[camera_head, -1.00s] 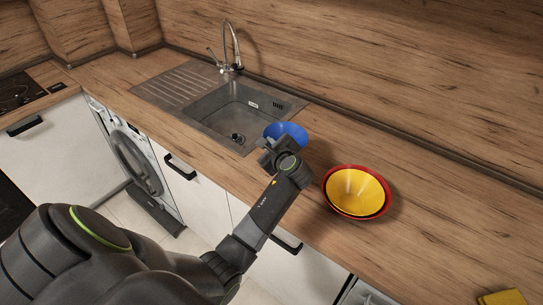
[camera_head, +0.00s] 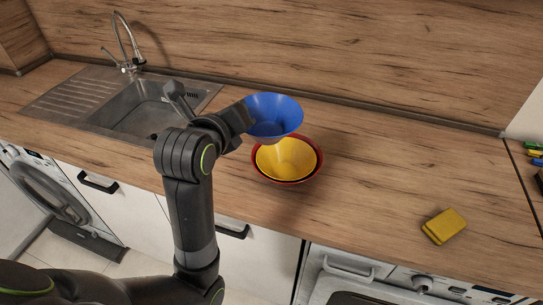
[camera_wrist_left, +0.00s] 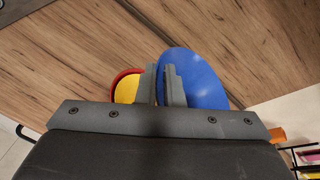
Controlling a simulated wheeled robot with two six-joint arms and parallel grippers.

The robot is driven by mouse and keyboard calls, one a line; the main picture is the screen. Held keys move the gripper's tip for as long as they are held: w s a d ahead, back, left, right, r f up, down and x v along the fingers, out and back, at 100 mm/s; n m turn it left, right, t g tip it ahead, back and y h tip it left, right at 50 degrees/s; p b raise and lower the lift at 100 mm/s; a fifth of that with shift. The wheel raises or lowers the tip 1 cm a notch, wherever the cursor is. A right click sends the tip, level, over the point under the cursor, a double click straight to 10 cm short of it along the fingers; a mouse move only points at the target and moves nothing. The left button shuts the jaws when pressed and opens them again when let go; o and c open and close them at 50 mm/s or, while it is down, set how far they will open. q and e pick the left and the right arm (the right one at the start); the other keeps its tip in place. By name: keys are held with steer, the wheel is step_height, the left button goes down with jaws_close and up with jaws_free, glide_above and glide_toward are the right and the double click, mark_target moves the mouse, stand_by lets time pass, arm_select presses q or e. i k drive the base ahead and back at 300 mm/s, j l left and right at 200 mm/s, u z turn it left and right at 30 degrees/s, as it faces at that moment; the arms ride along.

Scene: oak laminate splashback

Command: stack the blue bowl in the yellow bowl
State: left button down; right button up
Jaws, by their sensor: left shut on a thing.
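The blue bowl (camera_head: 273,115) is held in the air by my left gripper (camera_head: 246,117), which is shut on its left rim side. In the head view the blue bowl overlaps the back edge of the yellow bowl (camera_head: 287,160). The yellow bowl sits inside a red bowl (camera_head: 259,173) on the worktop. In the left wrist view the fingers (camera_wrist_left: 161,88) grip the edge of the blue bowl (camera_wrist_left: 195,75), and the yellow bowl (camera_wrist_left: 126,90) shows to the left in the red bowl (camera_wrist_left: 113,85). My right gripper is not in view.
A steel sink (camera_head: 135,105) with a tap (camera_head: 128,45) lies to the left. A yellow sponge (camera_head: 444,226) lies on the worktop (camera_head: 400,165) at the right. The worktop between the bowls and the sponge is clear. A wooden splashback (camera_head: 350,50) stands behind.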

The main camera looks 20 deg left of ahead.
mark_target(285, 172)
steer(key=z, duration=1.3)
steer(key=k+j+z, duration=0.45)
steer(key=k+j, duration=0.7)
